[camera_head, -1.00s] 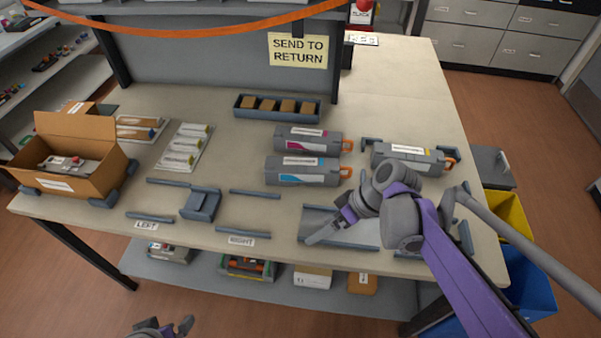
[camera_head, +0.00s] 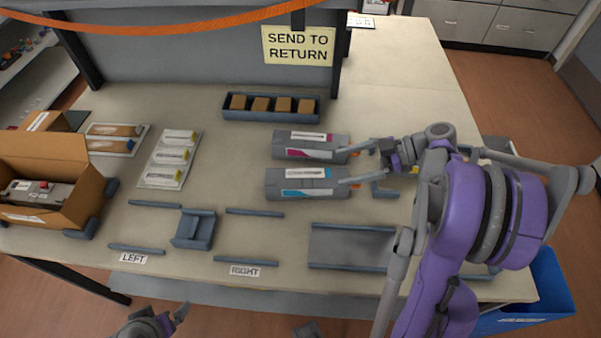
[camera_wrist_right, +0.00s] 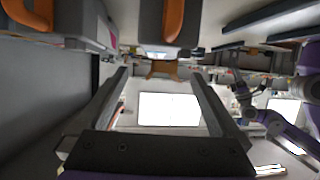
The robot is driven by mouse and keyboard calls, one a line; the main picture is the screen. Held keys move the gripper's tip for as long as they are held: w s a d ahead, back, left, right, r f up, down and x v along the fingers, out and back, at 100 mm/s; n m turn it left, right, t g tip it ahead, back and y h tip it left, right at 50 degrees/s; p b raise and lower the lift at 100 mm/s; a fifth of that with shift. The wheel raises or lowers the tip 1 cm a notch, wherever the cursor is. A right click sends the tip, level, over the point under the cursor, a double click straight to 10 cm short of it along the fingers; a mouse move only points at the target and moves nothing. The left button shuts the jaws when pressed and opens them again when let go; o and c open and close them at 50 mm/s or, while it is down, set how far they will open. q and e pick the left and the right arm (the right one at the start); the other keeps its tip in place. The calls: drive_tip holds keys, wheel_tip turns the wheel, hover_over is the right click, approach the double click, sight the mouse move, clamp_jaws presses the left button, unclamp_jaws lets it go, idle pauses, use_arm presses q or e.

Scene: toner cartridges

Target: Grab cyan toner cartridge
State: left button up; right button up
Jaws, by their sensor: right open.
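The cyan toner cartridge (camera_head: 300,190) is grey with a cyan-marked label and lies on the table in front of the magenta cartridge (camera_head: 300,153). My right gripper (camera_head: 348,167) is open at the right end of the cartridges, its fingers pointing left. One finger is near the magenta cartridge's end, the other at the cyan cartridge's end. Whether they touch is unclear. In the right wrist view, an orange handle (camera_wrist_right: 174,20), apparently the cyan cartridge's, is above the empty, spread fingers (camera_wrist_right: 160,75). My left gripper (camera_head: 165,322) is at the bottom edge, away from the table; its opening is unclear.
My right arm hides most of the yellow cartridge's area. An empty grey tray (camera_head: 350,243) lies in front of the cyan cartridge. A bin of brown blocks (camera_head: 270,117) stands behind. An open cardboard box (camera_head: 82,200) is at left. A blue bin (camera_head: 535,290) is beyond the right edge.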

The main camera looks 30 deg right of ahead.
sight(310, 177)
drive_tip(key=x, duration=0.3)
drive_tip(key=shift+s+a, duration=0.25)
drive_tip(key=shift+a, duration=0.25)
drive_tip(key=x, duration=0.6)
drive_tip(key=shift+w+d+f, duration=0.1)
clamp_jaws()
